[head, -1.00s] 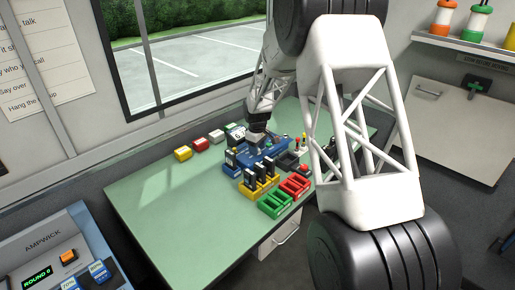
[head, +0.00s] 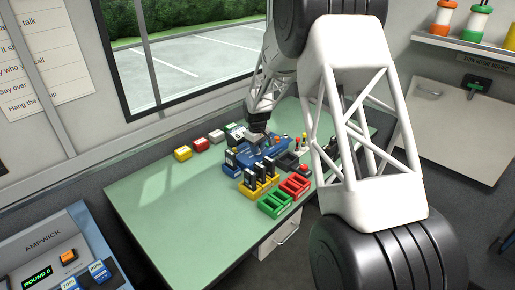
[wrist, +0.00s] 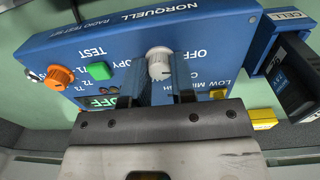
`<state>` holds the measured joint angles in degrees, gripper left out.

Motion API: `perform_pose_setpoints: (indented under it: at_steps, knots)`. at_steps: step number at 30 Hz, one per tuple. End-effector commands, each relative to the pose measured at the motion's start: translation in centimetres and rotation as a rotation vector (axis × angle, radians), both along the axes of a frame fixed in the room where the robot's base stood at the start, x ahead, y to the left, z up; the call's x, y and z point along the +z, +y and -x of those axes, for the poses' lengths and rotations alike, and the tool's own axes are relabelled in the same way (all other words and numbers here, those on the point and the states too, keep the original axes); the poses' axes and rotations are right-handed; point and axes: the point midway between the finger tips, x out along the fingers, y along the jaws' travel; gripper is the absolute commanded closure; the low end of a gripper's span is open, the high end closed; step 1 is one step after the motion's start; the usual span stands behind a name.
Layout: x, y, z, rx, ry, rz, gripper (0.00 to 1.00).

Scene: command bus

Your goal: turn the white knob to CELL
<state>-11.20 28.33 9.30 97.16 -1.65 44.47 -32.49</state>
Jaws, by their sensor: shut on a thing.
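The white knob (wrist: 159,64) stands on the face of the blue radio test set (wrist: 215,30), seen upside down in the wrist view. My gripper (wrist: 160,76) is shut on the knob, with a dark finger at each side of it. The word OFF is printed to the right of the knob and COPY to its left. The fingers hide part of the other lettering, and I cannot tell where the knob points. In the head view my gripper (head: 259,133) is down at the blue test set (head: 270,149), and the knob is too small to make out.
An orange knob (wrist: 59,77) and a green button (wrist: 99,70) sit left of the white knob. A blue holder marked CELL (wrist: 290,17) with a black block is at right. Yellow (head: 247,190) and green (head: 272,207) racks stand in front. The table's left side (head: 165,210) is clear.

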Motion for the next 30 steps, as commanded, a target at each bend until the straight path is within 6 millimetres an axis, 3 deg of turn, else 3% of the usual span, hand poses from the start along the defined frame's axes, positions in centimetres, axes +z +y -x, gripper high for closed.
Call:
perform_pose_setpoints:
  at_steps: [21, 30]
  knots:
    - [0.07, 0.04, -0.08, -0.633, -0.002, -0.001, 1.00]
    - [0.02, 0.04, -0.08, -0.823, -0.001, 0.000, 1.00]
